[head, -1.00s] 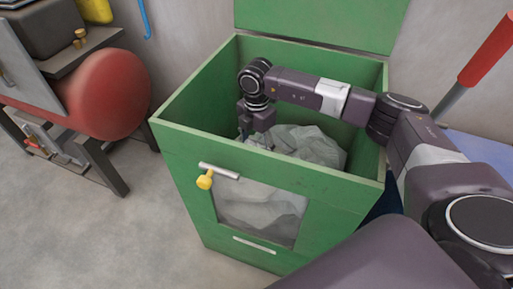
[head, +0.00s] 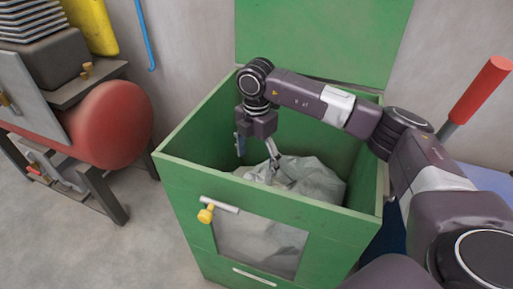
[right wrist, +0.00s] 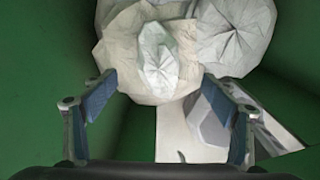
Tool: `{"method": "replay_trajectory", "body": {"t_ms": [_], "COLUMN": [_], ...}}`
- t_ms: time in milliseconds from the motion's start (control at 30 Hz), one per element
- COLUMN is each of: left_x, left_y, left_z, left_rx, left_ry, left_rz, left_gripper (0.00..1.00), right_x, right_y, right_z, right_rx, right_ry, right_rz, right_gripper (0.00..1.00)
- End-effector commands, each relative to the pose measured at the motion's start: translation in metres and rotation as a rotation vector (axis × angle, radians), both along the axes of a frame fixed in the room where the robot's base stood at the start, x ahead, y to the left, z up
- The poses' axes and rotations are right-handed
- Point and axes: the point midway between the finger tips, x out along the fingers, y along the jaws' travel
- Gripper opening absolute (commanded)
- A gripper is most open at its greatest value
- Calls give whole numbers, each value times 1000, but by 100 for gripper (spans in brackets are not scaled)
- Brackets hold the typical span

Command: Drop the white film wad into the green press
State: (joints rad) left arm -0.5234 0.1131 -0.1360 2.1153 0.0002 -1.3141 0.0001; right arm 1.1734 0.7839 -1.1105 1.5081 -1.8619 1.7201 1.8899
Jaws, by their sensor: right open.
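The green press (head: 185,185) is an open-topped box with its lid raised at the back. Pale crumpled film wads (head: 312,180) lie inside it. My right gripper (head: 257,155) points down inside the press opening, its fingers spread and empty above the film. In the right wrist view, a small white film wad (right wrist: 159,55) lies on larger pale wads, ahead of the open fingertips (right wrist: 160,83) and apart from them. I cannot tell for sure that it is the task's wad. The left gripper is not in view.
The press's front has a window (head: 258,240) and a yellow knob (head: 206,214). A red cylinder (head: 115,110) on a dark stand is at left, with a yellow object (head: 92,25) behind. A red-handled tool (head: 482,88) stands at right. Open floor lies front left.

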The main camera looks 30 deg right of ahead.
Motion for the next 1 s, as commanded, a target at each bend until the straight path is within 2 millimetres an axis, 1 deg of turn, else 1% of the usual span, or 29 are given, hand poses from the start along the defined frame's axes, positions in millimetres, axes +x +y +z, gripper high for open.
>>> {"method": "replay_trajectory", "body": {"t_ms": [33, 100, 233, 367, 867, 967, 1000], "left_x": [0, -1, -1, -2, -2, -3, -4], "left_y": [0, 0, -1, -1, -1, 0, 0], "left_z": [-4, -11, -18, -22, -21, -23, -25], "left_rx": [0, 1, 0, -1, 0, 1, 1], "left_ry": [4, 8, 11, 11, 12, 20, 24], "left_rz": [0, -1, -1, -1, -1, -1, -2], "left_gripper": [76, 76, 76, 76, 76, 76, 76], "right_x": [1, 1, 0, 0, 0, 0, 0], "right_y": [0, 0, 0, 0, 0, 0, 0], "right_z": [12, 22, 34, 39, 40, 51, 58], "right_rx": [0, 0, 0, 0, 0, 0, 0], "right_ry": [-3, -3, 0, -1, 0, -1, -1], "right_rz": [0, 0, 1, 1, 1, 1, 0], "right_gripper": [79, 79, 79, 79, 79, 79, 79]}}
